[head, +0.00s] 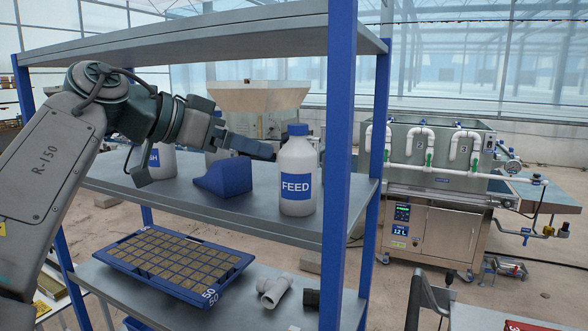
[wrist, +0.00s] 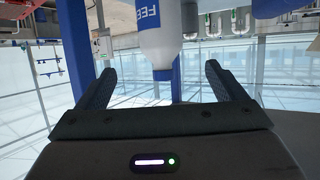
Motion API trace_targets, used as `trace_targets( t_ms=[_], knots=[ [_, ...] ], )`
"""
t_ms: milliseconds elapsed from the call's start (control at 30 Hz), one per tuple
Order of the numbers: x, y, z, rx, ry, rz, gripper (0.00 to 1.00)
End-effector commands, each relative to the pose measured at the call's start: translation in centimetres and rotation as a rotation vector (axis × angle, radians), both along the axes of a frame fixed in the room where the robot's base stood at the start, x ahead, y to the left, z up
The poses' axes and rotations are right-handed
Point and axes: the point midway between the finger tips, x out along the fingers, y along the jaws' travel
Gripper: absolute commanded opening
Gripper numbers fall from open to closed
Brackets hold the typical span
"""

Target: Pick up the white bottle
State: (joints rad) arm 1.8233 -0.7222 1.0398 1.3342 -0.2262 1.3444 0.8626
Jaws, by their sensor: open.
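A white bottle with a blue cap and a blue FEED label (head: 297,160) stands upright on the middle shelf (head: 255,212), near its right end. My gripper (head: 268,150) is just left of the bottle's upper part in the head view. In the wrist view, my gripper (wrist: 160,72) has its two fingers wide apart, with nothing held. The FEED bottle (wrist: 152,40) shows upside down there, its cap between the fingertip lines and its body beyond. I cannot tell whether the tips reach past it. Two other white bottles (head: 164,160) (head: 219,155) stand farther left, partly hidden by my arm.
A blue scoop-like block (head: 224,178) sits left of the FEED bottle. A blue shelf post (head: 338,170) rises close on its right. The upper shelf (head: 200,40) hangs above. A blue seed tray (head: 205,301) and grey pipe fittings (head: 272,290) lie below.

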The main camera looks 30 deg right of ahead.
Motion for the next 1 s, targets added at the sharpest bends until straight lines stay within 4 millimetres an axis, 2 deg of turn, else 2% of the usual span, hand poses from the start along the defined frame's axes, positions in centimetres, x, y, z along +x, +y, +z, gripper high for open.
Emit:
trace_targets(
  t_ms=[300,567,833,1000],
  knots=[
    [0.1,-5.7,-2.4,0.004,0.002,-0.004,0.9],
    [0.3,-7.6,-3.2,0.003,0.002,-0.001,0.9],
    [0.6,-11.1,-4.5,0.003,0.001,-0.003,0.9],
    [0.7,-12.1,-5.0,0.001,0.001,0.0,0.9]
  ],
)
